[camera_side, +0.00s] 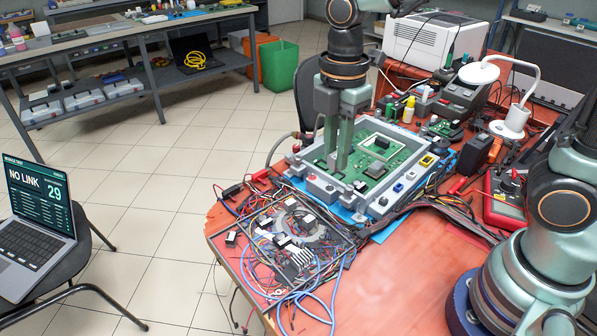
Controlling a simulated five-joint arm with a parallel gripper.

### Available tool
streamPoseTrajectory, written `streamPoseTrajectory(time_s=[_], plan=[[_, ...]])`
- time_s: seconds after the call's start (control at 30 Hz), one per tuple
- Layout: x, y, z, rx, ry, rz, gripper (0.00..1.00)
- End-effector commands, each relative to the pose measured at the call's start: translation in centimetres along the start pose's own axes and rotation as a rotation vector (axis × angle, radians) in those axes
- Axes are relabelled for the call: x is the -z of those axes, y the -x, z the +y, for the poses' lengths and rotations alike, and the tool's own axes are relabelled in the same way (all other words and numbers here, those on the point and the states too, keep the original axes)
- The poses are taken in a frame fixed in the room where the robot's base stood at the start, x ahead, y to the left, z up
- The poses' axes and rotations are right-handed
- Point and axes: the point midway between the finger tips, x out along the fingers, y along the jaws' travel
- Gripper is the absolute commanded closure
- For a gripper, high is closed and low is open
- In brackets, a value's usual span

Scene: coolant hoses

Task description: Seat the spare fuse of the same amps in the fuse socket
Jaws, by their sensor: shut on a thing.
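My gripper (338,160) points straight down over the left part of a green circuit board (398,178). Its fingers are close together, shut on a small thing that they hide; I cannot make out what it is. The board lies in a grey housing (345,207) on a blue mat (378,226). Black parts and a pale square outline (384,136) show on the board right of my fingers. I cannot tell the fuse socket, spare fuses or amp marks at this size. I cannot tell whether the fingertips touch the board.
Tangled wires and small parts (295,235) cover the table's front left. A red multimeter (506,197), a white lamp (512,115) and bottles (409,110) stand right and behind. The red tabletop (400,285) is clear in front. A laptop (40,235) at left reads "NO LINK" and "29".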

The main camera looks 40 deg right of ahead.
Motion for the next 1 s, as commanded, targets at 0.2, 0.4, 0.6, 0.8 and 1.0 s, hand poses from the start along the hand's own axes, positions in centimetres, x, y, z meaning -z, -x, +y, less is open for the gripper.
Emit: streamPoseTrajectory(time_s=[0.2, 0.4, 0.6, 0.8, 1.0], plan=[[-3.5, -3.0, 4.8, 0.008, 0.019, -0.001, 1.0], [-8.6, -6.9, 9.3, 0.006, 0.052, 0.0, 1.0], [-12.9, -10.4, 11.8, 0.004, 0.081, 0.0, 1.0], [-15.0, -12.1, 12.6, 0.0, 0.096, 0.0, 1.0], [-15.2, -13.1, 12.7, 0.001, 0.099, 0.0, 1.0]])
